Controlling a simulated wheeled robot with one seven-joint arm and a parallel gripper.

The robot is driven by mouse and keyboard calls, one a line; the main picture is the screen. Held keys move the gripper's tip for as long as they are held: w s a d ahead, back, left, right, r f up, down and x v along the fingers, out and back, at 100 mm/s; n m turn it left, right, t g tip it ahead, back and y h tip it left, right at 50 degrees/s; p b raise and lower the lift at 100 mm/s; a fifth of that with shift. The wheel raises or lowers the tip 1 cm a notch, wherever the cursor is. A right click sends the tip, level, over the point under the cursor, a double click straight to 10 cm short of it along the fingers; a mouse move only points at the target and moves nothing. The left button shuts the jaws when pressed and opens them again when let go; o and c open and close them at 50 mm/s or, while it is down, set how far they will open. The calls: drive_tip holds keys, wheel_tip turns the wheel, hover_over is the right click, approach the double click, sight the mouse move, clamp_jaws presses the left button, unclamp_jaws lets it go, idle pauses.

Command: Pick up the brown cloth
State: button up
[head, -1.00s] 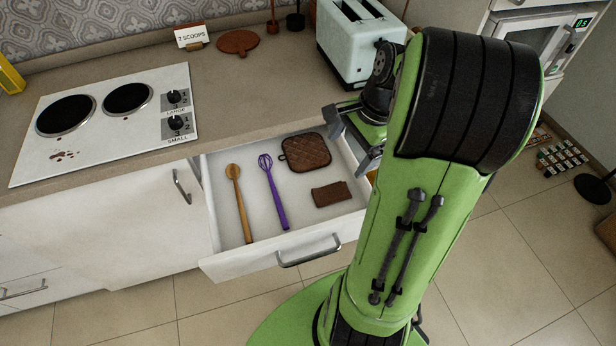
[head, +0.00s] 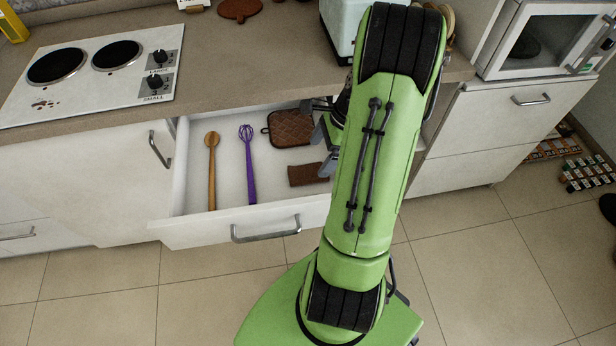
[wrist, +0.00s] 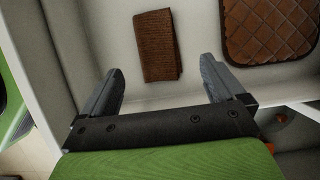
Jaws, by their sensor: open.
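The brown cloth (head: 308,174) is a small folded rectangle lying flat in the open drawer (head: 190,233), near its right end. It also shows in the wrist view (wrist: 156,46), ahead of my gripper (wrist: 162,82). The jaws are apart with nothing between them, and the cloth lies beyond the fingertips, roughly in line with the gap. In the head view my gripper (head: 326,143) is at the drawer's right side, partly hidden by my green arm.
A brown quilted pot holder (head: 288,134) lies behind the cloth. A purple whisk (head: 248,165) and a wooden spoon (head: 212,170) lie to the left in the drawer. The counter (head: 228,65) overhangs the drawer's back. A toaster (head: 340,25) stands above.

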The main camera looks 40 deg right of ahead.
sight(310, 170)
drive_tip(key=b+x, duration=0.3)
drive_tip(key=x, duration=0.3)
drive_tip(key=shift+a, duration=0.15)
drive_tip(key=c, duration=1.1)
